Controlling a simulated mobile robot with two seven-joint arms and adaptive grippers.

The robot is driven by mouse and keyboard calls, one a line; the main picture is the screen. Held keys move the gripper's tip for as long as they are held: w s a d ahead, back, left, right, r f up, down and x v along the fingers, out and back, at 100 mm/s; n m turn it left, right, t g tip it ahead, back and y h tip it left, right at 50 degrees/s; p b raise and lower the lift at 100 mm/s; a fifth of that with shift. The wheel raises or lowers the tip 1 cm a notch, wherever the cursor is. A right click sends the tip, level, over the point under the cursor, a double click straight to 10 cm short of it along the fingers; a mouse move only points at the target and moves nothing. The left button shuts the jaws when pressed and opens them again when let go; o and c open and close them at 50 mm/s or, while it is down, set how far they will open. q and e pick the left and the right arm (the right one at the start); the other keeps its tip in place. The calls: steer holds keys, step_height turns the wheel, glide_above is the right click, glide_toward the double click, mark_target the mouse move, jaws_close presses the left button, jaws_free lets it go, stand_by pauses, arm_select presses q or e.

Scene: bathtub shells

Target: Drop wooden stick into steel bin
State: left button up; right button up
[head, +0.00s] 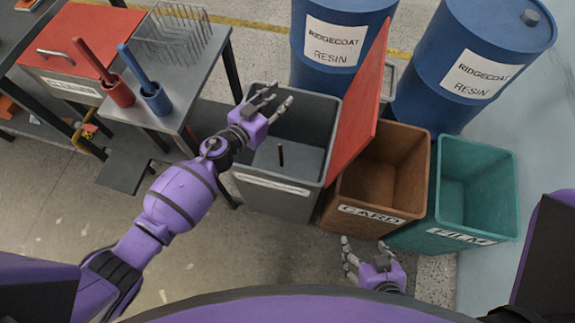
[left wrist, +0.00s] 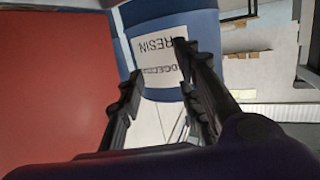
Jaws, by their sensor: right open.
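The grey bin (head: 270,203), which I take as the steel bin, stands open in the middle of the head view; its label is too small to read. A short, thin, dark brown stick (head: 281,154) shows upright within the bin's opening. I cannot tell whether it touches the bin floor. My left gripper (head: 276,100) is over the bin's far left part, open and empty, apart from the stick. In the left wrist view its fingers (left wrist: 158,98) are spread with nothing between them. My right gripper (head: 350,255) is open and empty in front of the brown bin.
A red lid (head: 360,105) stands raised between the grey bin and the brown CARD bin (head: 370,209). A teal FILM bin (head: 451,234) is at right. Blue resin drums (head: 335,68) stand behind. At left, a table holds a red cup (head: 117,93), a blue cup (head: 156,100) and a wire rack (head: 172,38).

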arm_select(q)
steer(key=shift+s+a, duration=0.1)
steer(key=v, duration=1.1)
steer(key=shift+s+a, duration=0.2)
steer(key=shift+s, duration=0.15)
steer(key=shift+r, duration=0.1)
